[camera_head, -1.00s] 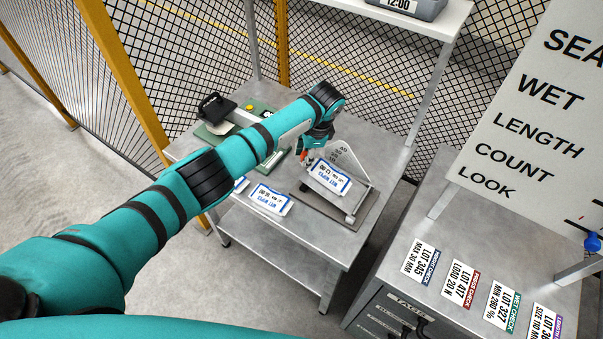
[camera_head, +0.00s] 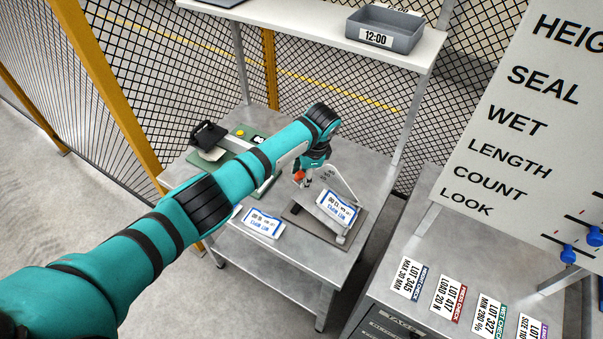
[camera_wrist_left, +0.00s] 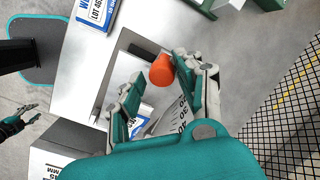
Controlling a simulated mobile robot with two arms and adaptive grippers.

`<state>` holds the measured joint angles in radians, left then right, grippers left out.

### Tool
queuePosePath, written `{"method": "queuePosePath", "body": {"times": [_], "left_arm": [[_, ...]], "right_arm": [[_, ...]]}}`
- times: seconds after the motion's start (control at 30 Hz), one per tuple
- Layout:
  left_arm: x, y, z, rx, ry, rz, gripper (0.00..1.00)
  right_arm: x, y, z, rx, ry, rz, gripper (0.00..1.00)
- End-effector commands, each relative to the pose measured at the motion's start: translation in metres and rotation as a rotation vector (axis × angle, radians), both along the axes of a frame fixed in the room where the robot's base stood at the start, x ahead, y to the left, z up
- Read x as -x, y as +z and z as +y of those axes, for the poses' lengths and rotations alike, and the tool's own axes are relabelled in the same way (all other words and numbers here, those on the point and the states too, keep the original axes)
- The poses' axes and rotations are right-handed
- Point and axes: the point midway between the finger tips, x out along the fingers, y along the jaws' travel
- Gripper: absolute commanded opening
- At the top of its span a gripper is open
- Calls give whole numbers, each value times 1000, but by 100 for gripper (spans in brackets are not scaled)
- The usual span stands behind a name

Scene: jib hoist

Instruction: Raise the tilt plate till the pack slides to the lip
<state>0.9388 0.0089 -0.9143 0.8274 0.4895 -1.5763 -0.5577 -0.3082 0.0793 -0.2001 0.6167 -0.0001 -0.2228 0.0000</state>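The white-and-blue pack (camera_head: 338,209) lies tilted on the tilt plate, close to its lower front end. The plate's stand has a grey base (camera_head: 295,212) and an upright angle scale (camera_head: 345,188), which is partly hidden. An orange knob (camera_head: 299,175) is at the plate's left side; it also shows in the left wrist view (camera_wrist_left: 162,70). My left gripper (camera_head: 304,182) is at this knob. In the left wrist view its fingers (camera_wrist_left: 158,92) are apart, with the knob close to the right finger. My right gripper (camera_wrist_left: 28,114) is small at that view's left edge, its fingers apart.
A second pack (camera_head: 263,222) lies flat on the metal table left of the stand. A green device with a black handle (camera_head: 208,135) stands behind it. A shelf above holds a grey bin (camera_head: 384,30). A cabinet with several lot cards (camera_head: 447,299) is at the right.

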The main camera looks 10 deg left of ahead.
Motion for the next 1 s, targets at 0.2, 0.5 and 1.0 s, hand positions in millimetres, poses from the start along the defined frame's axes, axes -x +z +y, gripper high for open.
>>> {"method": "queuePosePath", "body": {"times": [0.2, 0.5, 1.0], "left_arm": [[0, 11, -2, 0, 0, -1, 34], [5, 71, -15, 0, -3, -4, 34], [10, 118, -26, 0, -1, 0, 34]], "right_arm": [[-10, 0, 0, 0, 0, -15, 40], [-9, 0, 0, -1, 0, -14, 40], [-9, 0, 0, -1, 0, -14, 40]]}}
